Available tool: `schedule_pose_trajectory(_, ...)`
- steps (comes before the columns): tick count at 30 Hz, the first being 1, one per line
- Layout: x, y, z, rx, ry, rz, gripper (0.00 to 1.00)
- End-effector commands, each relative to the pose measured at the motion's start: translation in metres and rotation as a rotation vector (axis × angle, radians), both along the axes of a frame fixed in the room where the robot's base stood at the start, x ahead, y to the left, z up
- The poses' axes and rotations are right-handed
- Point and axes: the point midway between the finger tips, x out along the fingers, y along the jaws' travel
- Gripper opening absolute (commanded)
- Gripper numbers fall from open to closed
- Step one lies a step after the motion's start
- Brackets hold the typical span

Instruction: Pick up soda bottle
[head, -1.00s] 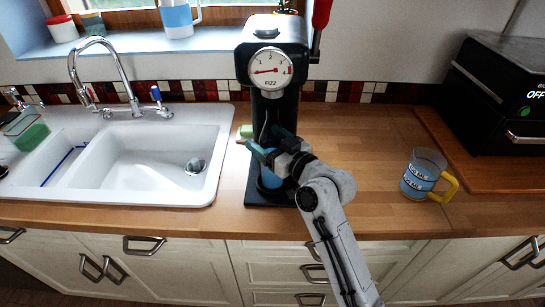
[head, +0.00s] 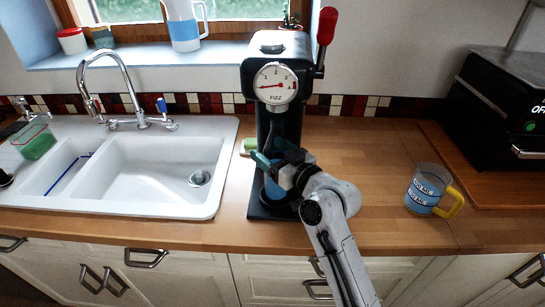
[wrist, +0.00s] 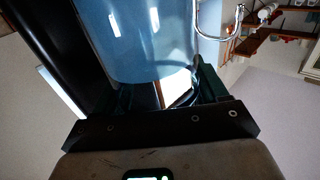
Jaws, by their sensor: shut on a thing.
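The blue soda bottle (head: 273,189) stands upright inside the black soda machine (head: 277,50), on its base under the round FIZZ gauge. My gripper (head: 268,163) reaches in from the front right, and its teal fingers are closed on the bottle. The arm and fingers hide part of the bottle in the head view. In the wrist view the blue, glossy bottle (wrist: 140,40) fills the top middle, close against the fingers, with the dark body of the machine to its left.
A blue mug with a yellow handle (head: 427,188) stands on the counter at the right. A white sink (head: 165,165) with a chrome tap is at the left. A black oven (head: 508,115) stands far right. The counter between machine and mug is clear.

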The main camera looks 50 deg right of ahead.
Motion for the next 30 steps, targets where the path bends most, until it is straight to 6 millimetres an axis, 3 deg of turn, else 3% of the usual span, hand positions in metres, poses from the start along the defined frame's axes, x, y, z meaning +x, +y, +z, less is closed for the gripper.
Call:
schedule_pose_trajectory(7,-0.001,0.0,0.032,-0.003,-0.007,-0.002,0.22)
schedule_pose_trajectory(8,-0.009,0.001,0.027,0.0,-0.003,-0.003,0.22)
schedule_pose_trajectory(9,-0.017,0.002,0.026,0.001,-0.002,-0.003,0.15)
schedule_pose_trajectory(19,-0.088,0.014,0.024,-0.001,0.0,-0.003,0.15)
schedule_pose_trajectory(24,-0.122,0.02,0.033,0.003,0.004,-0.001,0.15)
schedule_pose_trajectory(30,-0.148,0.025,0.034,0.003,0.004,0.001,0.15)
